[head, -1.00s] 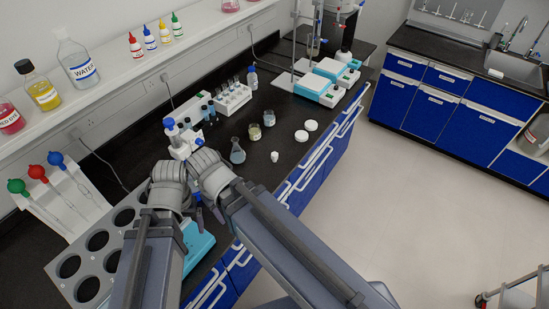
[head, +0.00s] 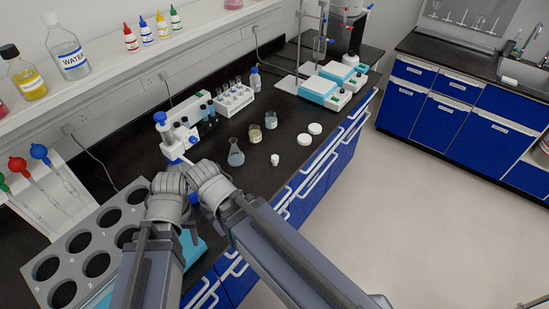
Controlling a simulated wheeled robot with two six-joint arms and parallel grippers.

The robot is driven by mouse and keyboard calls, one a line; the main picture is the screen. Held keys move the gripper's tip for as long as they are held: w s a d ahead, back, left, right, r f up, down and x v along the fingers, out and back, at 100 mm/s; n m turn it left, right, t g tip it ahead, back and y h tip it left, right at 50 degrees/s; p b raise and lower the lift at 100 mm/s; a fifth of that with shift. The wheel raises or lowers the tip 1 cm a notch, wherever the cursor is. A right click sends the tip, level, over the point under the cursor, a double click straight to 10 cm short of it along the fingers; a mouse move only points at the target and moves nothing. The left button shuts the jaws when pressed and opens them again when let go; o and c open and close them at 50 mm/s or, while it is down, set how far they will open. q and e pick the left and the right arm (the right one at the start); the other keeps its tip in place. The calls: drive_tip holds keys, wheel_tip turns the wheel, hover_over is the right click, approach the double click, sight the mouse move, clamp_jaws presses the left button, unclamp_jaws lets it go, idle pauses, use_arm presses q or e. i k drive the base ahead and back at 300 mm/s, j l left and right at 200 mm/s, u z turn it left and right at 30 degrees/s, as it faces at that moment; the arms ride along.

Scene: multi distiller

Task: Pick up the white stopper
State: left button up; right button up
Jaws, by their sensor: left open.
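The small white stopper (head: 275,161) stands on the black bench top, near its front edge, right of a conical flask with pale blue liquid (head: 236,156). My left gripper (head: 195,222) is low in the head view, near the bench edge and well short of the stopper. Only dark finger parts of it show between my two arms; it is open and apart from the stopper. My right arm comes up from the lower right, but its jaws are hidden from view.
Two white discs (head: 310,134) and two small beakers (head: 256,134) lie beyond the stopper. A tube rack (head: 234,98) stands behind. A grey holed rack (head: 97,228) is at left.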

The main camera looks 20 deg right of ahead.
sight(274, 158)
drive_tip(key=l+u, duration=0.3)
drive_tip(key=l, duration=0.45)
drive_tip(key=l+u, duration=0.3)
drive_tip(key=l, duration=0.5)
drive_tip(key=l+u, duration=0.3)
drive_tip(key=l, duration=0.45)
